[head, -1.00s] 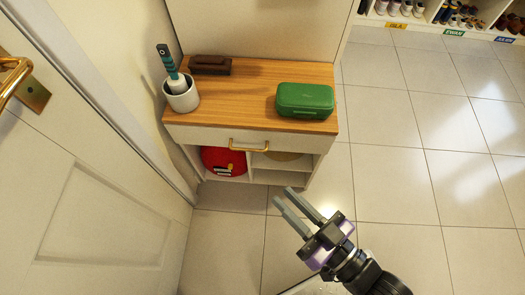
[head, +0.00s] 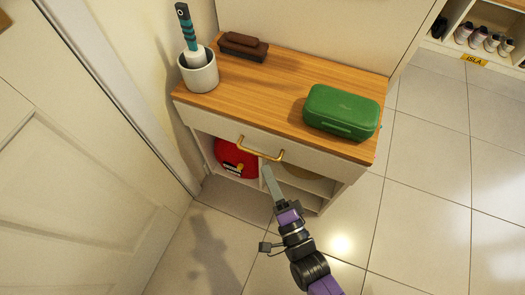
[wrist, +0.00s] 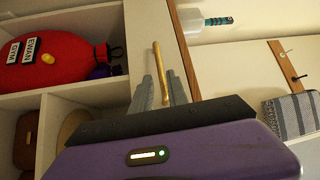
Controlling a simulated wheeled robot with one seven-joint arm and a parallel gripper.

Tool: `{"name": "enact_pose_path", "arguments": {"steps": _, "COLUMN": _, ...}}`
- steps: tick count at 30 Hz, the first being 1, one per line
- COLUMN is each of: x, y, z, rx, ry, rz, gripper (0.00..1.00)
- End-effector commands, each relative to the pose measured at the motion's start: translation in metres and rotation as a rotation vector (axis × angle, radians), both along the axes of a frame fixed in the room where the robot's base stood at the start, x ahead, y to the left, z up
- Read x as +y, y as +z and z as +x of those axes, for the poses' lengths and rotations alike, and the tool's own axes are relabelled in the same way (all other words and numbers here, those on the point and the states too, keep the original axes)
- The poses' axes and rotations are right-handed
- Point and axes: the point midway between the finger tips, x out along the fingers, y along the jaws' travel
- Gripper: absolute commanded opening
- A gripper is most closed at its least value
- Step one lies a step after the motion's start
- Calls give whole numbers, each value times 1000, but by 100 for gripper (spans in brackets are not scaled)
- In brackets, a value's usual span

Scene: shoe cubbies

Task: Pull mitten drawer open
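The mitten drawer (head: 222,131) is the white front under the wooden top of a small cabinet, and it looks closed. Its brass bar handle (head: 260,150) runs across the front; in the wrist view the handle (wrist: 161,72) appears upright, between and just beyond my fingers. My gripper (head: 268,172) is just below and in front of the handle in the head view. In the wrist view my gripper (wrist: 162,92) is open, with a finger on each side of the handle's line. Contact with the handle cannot be told.
On the wooden top (head: 265,85) stand a grey cup (head: 198,72) with a teal-handled brush, a brown brush (head: 243,46) and a green box (head: 342,111). A red bag (head: 236,156) sits in the open cubby below. A white door (head: 70,190) is at left; tiled floor is clear at right.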

Motion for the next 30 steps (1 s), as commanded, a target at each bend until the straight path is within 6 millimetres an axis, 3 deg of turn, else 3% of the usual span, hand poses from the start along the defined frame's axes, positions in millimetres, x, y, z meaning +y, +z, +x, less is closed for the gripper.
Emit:
{"name": "enact_pose_path", "arguments": {"steps": 13, "x": 27, "y": 8, "z": 56, "rx": -3, "ry": 0, "rz": -2, "gripper": 20}}
{"name": "enact_pose_path", "arguments": {"steps": 25, "x": 30, "y": 9, "z": 63, "rx": -2, "ry": 0, "rz": -4, "gripper": 20}}
{"name": "enact_pose_path", "arguments": {"steps": 28, "x": 30, "y": 9, "z": 63, "rx": -2, "ry": 0, "rz": -4, "gripper": 2}}
{"name": "enact_pose_path", "arguments": {"steps": 30, "x": 30, "y": 9, "z": 63, "rx": -2, "ry": -1, "rz": -4, "gripper": 0}}
